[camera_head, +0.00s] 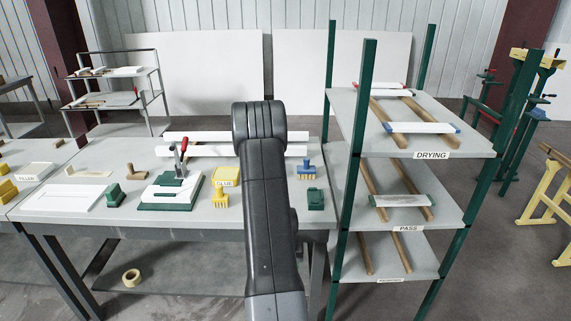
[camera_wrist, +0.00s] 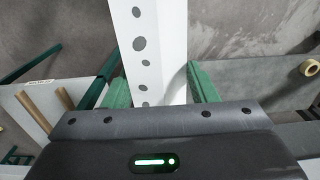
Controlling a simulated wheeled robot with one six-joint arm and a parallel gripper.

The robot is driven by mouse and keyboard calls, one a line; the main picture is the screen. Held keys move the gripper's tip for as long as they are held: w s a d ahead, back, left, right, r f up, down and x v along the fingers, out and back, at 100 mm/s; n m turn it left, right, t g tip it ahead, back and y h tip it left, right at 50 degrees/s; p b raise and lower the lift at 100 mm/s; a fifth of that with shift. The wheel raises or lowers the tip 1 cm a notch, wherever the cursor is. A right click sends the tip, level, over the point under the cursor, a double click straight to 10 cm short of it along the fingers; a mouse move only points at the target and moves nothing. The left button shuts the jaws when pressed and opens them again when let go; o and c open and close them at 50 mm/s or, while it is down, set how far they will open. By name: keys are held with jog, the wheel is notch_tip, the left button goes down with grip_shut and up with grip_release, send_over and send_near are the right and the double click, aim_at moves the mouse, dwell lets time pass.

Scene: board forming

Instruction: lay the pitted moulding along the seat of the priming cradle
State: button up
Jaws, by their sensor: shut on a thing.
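The pitted moulding (camera_wrist: 158,35) is a long white strip with several dark round pits in its face. In the wrist view it runs from the top edge down between the two green fingers of my gripper (camera_wrist: 160,88), which is shut on it. In the head view my arm hides the gripper and the moulding. Two long white bars (camera_head: 200,151) lie crosswise at the back of the bench, partly behind my arm. I cannot tell whether they belong to the priming cradle, and its seat is not clearly seen.
A green-posted drying rack (camera_head: 470,140) stands close on the right. A tape roll (camera_head: 131,277) lies below the bench.

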jog(key=r, duration=0.3)
jog(key=r+p, duration=0.1)
jog(key=r, duration=0.2)
jog(key=w+r, duration=0.1)
jog(key=r, duration=0.2)
jog(key=shift+d+r, duration=0.1)
jog(key=shift+r, duration=0.15)
jog(key=shift+w, duration=0.15)
jog(key=shift+w+r+n, duration=0.15)
jog(key=shift+w+n, duration=0.25)
jog(key=shift+w, duration=0.15)
jog(key=w+r+n, duration=0.5)
jog(key=w+n, duration=0.4)
jog(key=w, duration=0.3)
jog(key=w+r+n, duration=0.6)
jog(key=w+n, duration=0.2)
jog(key=w, duration=0.5)
jog(key=shift+s+d+f+b, duration=0.15)
jog(key=shift+f+b, duration=0.45)
jog(key=shift+f, duration=0.65)
jog(key=shift+s+a+f+b, duration=0.1)
jog(key=shift+f+b, duration=0.45)
jog(key=shift+f, duration=0.7)
jog(key=shift+f, duration=0.2)
